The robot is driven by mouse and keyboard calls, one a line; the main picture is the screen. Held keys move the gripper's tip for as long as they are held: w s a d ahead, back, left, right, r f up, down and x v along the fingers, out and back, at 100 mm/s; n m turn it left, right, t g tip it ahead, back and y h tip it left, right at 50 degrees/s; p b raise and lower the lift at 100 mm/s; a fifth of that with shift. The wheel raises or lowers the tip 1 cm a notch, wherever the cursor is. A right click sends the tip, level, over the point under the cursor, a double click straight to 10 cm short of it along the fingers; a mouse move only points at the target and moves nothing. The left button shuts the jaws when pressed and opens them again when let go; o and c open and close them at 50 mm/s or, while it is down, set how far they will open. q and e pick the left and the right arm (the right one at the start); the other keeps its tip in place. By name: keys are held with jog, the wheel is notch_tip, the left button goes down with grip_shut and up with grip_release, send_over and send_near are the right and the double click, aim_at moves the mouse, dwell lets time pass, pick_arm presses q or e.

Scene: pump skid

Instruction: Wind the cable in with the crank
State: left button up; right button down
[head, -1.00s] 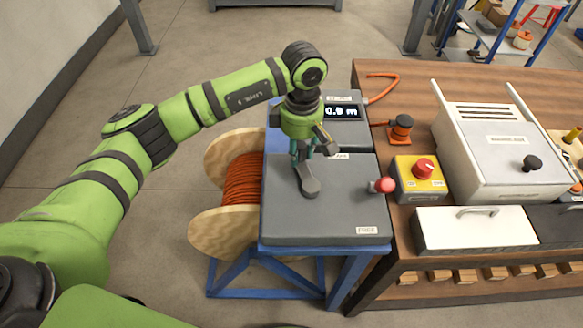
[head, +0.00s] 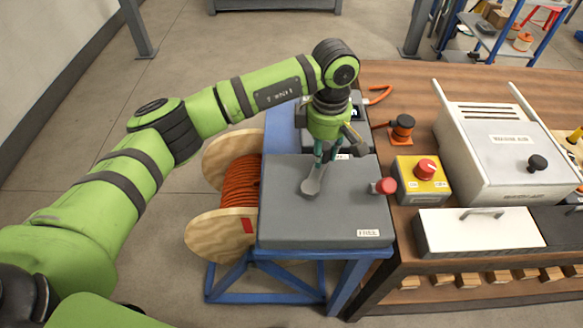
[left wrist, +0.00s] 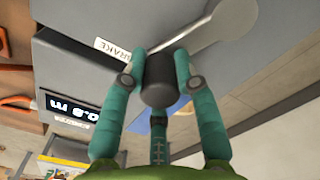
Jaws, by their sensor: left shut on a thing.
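The grey crank (head: 313,183) sits on top of the grey winch housing (head: 290,225), with its arm pointing away from me and slightly right. My left gripper (head: 325,156) is shut on the crank's dark upright handle (left wrist: 160,85); in the left wrist view its teal fingers close around it. The drum of orange cable (head: 240,185) stands left of the housing between wooden flanges, with a red mark on the near one. The display (left wrist: 72,108) reads about 0.8 m in the left wrist view; my arm mostly covers it in the head view. My right gripper is not in view.
A red-knobbed lever (head: 384,186) sticks out at the housing's right side, between the brake and free labels. A yellow box with a red knob (head: 426,168), an orange cable fitting (head: 402,127) and a white machine (head: 505,150) stand on the wooden bench to the right.

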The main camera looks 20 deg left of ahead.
pick_arm(q)
jog(key=shift+s+d+f, duration=0.1)
jog(key=shift+s+d, duration=0.15)
jog(key=shift+d, duration=0.35)
jog(key=shift+s+d, duration=0.2)
jog(key=shift+d, duration=0.4)
jog(key=shift+s+d, duration=0.4)
jog(key=shift+d, duration=0.25)
jog(key=shift+s+d+f, duration=0.1)
jog(key=shift+s+d, duration=0.8)
jog(key=shift+s, duration=0.05)
jog(key=shift+s+d, duration=0.2)
jog(key=shift+s, duration=0.25)
jog(key=shift+s+d, duration=0.2)
jog(key=shift+s, duration=0.25)
jog(key=shift+w+r, duration=0.1)
jog(key=shift+r, duration=0.1)
jog(key=o, duration=1.1)
jog(key=shift+w, duration=0.1)
jog(key=shift+o, duration=0.2)
notch_tip(320, 180, up, 12)
